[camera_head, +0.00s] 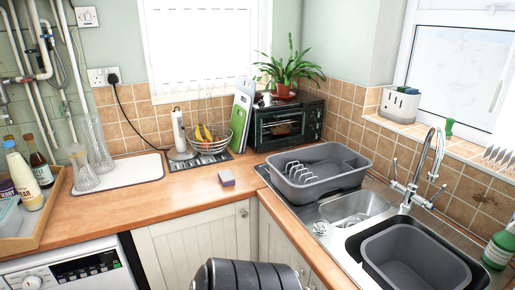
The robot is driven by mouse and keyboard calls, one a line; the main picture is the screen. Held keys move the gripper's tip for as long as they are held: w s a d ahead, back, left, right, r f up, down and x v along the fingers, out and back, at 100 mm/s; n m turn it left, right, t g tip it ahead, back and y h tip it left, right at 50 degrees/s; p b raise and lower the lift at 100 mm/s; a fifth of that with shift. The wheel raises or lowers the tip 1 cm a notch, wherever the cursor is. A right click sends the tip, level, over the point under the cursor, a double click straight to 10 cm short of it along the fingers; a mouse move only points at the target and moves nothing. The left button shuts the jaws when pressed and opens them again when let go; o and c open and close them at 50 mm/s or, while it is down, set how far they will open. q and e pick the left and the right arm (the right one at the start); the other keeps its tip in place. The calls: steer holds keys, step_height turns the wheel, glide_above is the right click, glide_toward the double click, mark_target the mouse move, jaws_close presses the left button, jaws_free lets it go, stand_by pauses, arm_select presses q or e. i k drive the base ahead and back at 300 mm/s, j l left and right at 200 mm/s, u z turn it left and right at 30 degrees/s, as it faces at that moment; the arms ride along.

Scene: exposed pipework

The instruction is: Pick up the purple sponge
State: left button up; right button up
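The purple sponge (226,178) is a small block with a pale lilac top and darker sides. It lies on the wooden worktop (190,208) near the corner, left of the grey dish rack tub and in front of the fruit basket. Nothing covers or touches it from above. Neither of my grippers can be made out in this view. A dark, ribbed rounded shape shows at the bottom middle edge, well in front of the sponge, and I cannot tell what part it is.
The grey dish tub (322,185) stands right of the sponge, beside the sink (408,262). A wire fruit basket (209,142) and toaster oven (288,124) stand behind. A white mat (118,171) with glass vases and a wooden tray (37,225) are left. The worktop around the sponge is clear.

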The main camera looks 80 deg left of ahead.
mark_target(227, 179)
steer(key=u, duration=2.9)
